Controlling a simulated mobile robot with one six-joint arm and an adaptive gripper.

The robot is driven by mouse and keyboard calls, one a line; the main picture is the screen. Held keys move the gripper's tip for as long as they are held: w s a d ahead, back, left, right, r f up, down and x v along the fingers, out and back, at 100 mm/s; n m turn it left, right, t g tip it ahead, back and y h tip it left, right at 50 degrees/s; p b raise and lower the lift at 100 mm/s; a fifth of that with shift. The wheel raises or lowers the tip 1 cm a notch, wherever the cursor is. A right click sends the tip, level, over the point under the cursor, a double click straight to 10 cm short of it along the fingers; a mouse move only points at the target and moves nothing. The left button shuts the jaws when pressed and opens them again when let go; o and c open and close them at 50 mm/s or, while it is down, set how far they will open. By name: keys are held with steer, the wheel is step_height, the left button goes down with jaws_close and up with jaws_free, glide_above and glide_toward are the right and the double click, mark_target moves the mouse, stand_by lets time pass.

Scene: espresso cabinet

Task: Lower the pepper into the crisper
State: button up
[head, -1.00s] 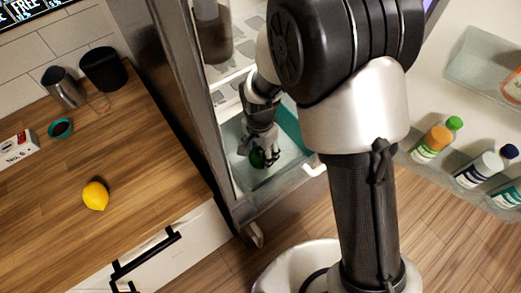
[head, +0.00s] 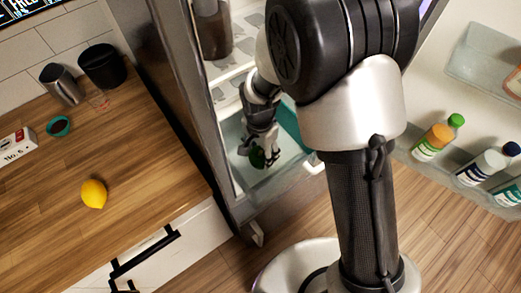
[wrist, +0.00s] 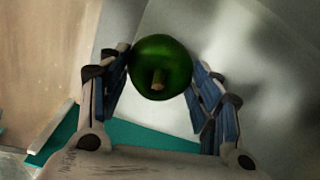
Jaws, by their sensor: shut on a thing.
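A dark green pepper (wrist: 160,68) with a brown stem is between the fingers of my gripper (wrist: 160,85) in the wrist view. In the head view my gripper (head: 262,147) points down into the pale, open crisper (head: 236,185) at the bottom of the fridge. The pepper (head: 257,158) shows at its fingertips, inside the crisper's outline. I cannot tell whether the pepper touches the crisper floor. My arm hides the right part of the crisper.
A teal item (head: 291,122) lies at the crisper's right side. The open door at right holds several bottles (head: 434,142). The wooden counter (head: 130,170) at left carries a lemon (head: 94,193), a metal cup (head: 60,85) and a black container (head: 102,66).

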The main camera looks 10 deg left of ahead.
steer(key=o, duration=1.1)
steer(key=shift+o, duration=0.2)
steer(key=shift+r, duration=0.15)
step_height(320, 180, up, 12)
